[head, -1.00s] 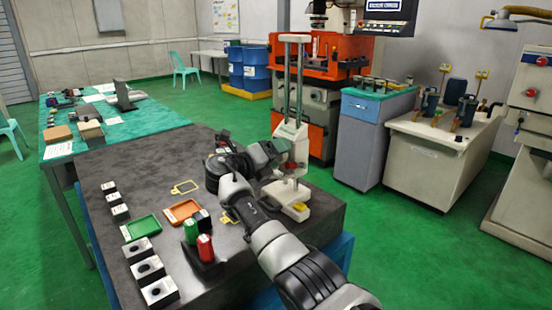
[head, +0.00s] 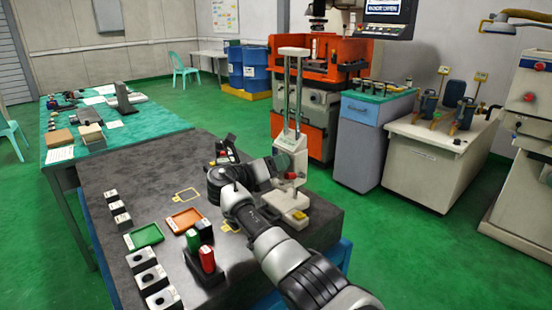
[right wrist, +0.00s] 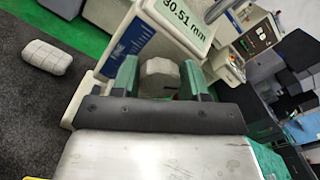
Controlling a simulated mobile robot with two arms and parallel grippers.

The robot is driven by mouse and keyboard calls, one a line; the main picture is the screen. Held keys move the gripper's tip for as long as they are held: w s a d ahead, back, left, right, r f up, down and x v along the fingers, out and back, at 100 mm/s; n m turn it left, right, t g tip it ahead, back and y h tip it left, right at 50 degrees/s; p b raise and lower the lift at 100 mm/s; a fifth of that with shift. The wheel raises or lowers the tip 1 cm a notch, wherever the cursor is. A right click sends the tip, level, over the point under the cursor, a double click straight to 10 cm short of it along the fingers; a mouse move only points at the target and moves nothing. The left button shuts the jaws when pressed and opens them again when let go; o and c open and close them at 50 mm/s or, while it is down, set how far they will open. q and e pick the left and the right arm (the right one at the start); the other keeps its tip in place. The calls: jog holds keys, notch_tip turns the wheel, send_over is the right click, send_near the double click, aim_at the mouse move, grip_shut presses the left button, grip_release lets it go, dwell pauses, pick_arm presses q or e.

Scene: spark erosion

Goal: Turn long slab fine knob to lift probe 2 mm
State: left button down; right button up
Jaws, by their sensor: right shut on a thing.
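The measuring stand with twin columns (head: 299,95) stands upright on the dark slab (head: 150,180), near its right edge. Its carriage (head: 292,146) sits low on the columns. In the right wrist view, a tilted display (right wrist: 182,20) reads 30.51 mm, and a blue label with FINE (right wrist: 124,45) is on the housing. My right gripper (right wrist: 160,82) is shut on the round grey fine knob (right wrist: 160,70), with a green-tipped finger on each side. In the head view, my right gripper (head: 287,166) is at the carriage and hides the knob. My left gripper is not in view. The probe tip cannot be made out.
On the slab are an orange tray (head: 184,220), a green tray (head: 144,237), red and green handled pieces (head: 207,259) in a dark holder, and several grey blocks (head: 150,278) at the left. A whitish block (right wrist: 47,56) lies beside the stand in the right wrist view.

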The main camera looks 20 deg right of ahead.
dwell(0.3)
jog(key=o, duration=0.9)
jog(key=b+v, duration=0.1)
jog(key=v, duration=0.9)
jog(key=shift+a, duration=0.4)
jog(key=shift+s, duration=0.15)
